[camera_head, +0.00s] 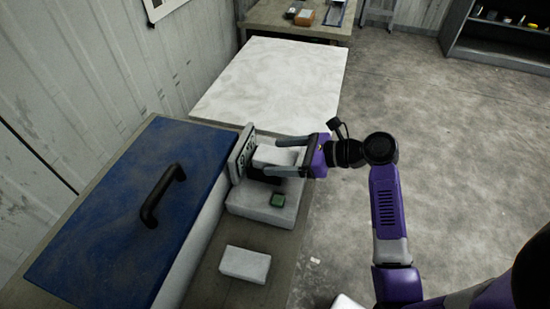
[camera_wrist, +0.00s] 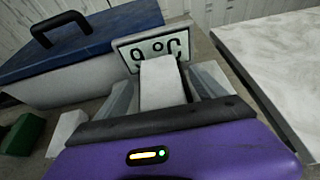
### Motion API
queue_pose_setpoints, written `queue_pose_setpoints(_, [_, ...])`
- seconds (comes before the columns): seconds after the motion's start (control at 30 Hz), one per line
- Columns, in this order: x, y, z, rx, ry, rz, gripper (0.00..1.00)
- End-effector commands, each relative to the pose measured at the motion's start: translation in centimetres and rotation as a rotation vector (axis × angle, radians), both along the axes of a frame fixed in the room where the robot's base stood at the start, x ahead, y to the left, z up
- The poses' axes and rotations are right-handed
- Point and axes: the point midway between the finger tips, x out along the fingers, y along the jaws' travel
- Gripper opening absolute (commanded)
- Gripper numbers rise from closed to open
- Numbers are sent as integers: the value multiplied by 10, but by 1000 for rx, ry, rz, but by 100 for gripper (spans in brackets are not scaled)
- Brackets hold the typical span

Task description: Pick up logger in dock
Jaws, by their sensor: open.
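The logger (camera_head: 273,156), a white block, sits in the dark holder of the dock (camera_head: 262,209), a pale stand on the bench. The dock's upright panel (camera_head: 242,152) stands just behind the logger; in the wrist view the panel (camera_wrist: 133,54) reads "9 °C". My gripper (camera_head: 272,157) is open, with one finger on each side of the logger. In the wrist view the logger (camera_wrist: 160,82) lies between the two fingers. I cannot tell whether either finger touches it. The logger's lower part is hidden.
A loose white block (camera_head: 245,264) lies on the bench nearer me. A blue-lidded box (camera_head: 125,225) with a black handle (camera_head: 163,194) stands left. A clear white table (camera_head: 275,85) is beyond.

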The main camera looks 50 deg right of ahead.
Motion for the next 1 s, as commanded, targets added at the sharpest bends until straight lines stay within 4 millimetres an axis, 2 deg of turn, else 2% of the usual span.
queue_pose_setpoints(0.13, [12, 4, -5, 0, -1, 0, 80])
queue_pose_setpoints(0.4, [14, 5, -6, 0, -1, -2, 78])
queue_pose_setpoints(0.73, [14, 5, -6, -1, 0, -2, 13])
queue_pose_setpoints(0.77, [14, 5, -6, -1, -1, -1, 10])
queue_pose_setpoints(1.0, [14, 5, -5, -1, -1, -1, 10])
